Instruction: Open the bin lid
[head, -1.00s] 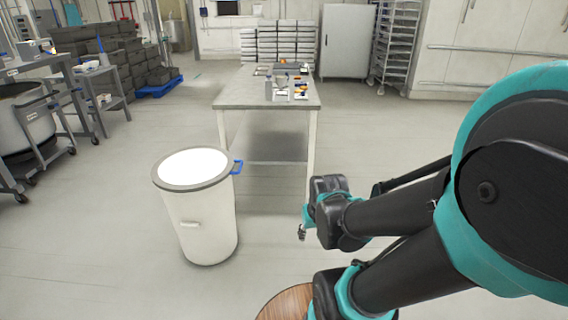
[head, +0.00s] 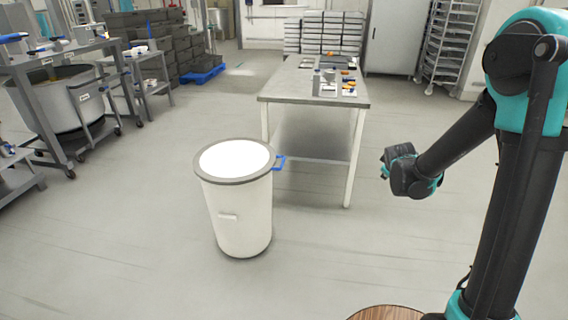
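The bin (head: 243,222) is a tall white cylinder standing on the floor left of centre in the head view. Its lid (head: 236,159) lies flat on top, bright white with a grey rim, and looks shut. A blue handle (head: 280,163) sticks out at the lid's right side. My gripper (head: 385,171) is at the end of my black and teal arm, in the air to the right of the bin and well apart from the handle. Its fingers are small and mostly hidden by the wrist, so I cannot tell if they are open.
A metal table (head: 313,85) with small items on it stands just behind the bin. A round wooden top (head: 385,313) shows at the bottom edge. A large vat (head: 62,104) and grey carts stand at the left. The floor in front and left of the bin is clear.

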